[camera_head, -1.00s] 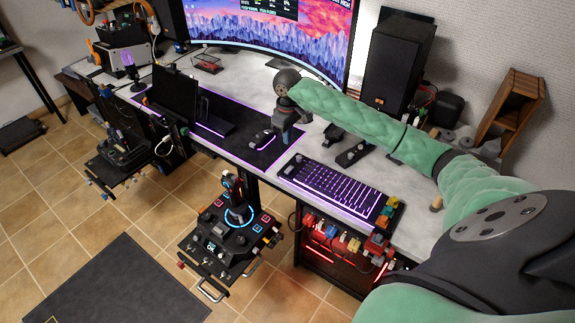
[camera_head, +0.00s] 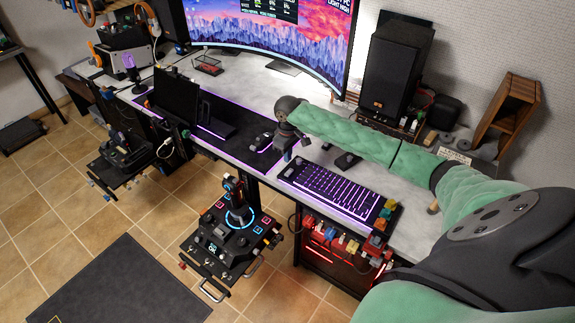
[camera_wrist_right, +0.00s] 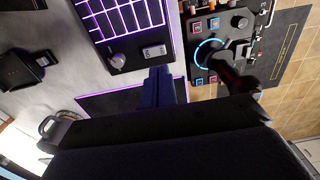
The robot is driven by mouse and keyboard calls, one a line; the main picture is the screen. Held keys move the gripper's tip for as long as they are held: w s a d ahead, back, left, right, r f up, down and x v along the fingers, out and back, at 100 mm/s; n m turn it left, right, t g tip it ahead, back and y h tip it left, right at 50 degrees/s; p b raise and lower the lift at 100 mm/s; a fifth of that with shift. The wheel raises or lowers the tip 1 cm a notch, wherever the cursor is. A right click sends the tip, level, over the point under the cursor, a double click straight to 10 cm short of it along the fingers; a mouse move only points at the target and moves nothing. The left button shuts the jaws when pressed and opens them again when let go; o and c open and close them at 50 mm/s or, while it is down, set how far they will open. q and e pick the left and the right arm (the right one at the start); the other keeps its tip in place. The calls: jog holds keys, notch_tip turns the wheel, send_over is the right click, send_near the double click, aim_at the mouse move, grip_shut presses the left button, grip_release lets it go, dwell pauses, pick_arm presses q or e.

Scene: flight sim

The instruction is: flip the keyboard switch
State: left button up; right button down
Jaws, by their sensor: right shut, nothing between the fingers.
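The keyboard (camera_head: 335,190) is dark with purple lit keys and lies at the front of the desk. In the right wrist view the keyboard (camera_wrist_right: 128,18) shows at the top, with a round knob (camera_wrist_right: 118,60) and a small light-coloured switch (camera_wrist_right: 154,51) at its near end. Which way the switch is set is too small to tell. My right gripper (camera_head: 288,155) is above the left end of the keyboard, pointing down. In the right wrist view its shut, empty fingers (camera_wrist_right: 158,72) are just below the switch in the picture; contact cannot be told. My left gripper is not in view.
A mouse (camera_head: 262,142) lies on the dark mat left of the gripper. A joystick panel (camera_head: 225,235) stands in front of the desk edge. A monitor (camera_head: 270,30) and a speaker (camera_head: 397,70) stand behind. Coloured switches (camera_head: 382,218) sit beyond the keyboard's right end.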

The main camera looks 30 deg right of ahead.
aim_at(288, 174)
notch_tip(288, 174, down, 5)
jog(key=shift+f+p, duration=0.1)
jog(key=shift+p, duration=0.95)
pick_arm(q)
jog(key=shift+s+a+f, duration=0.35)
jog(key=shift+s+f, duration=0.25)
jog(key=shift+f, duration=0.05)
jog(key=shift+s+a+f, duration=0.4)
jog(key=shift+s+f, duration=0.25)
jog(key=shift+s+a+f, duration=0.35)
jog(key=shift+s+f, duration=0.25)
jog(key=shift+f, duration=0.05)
pick_arm(e)
jog(key=shift+f, duration=0.65)
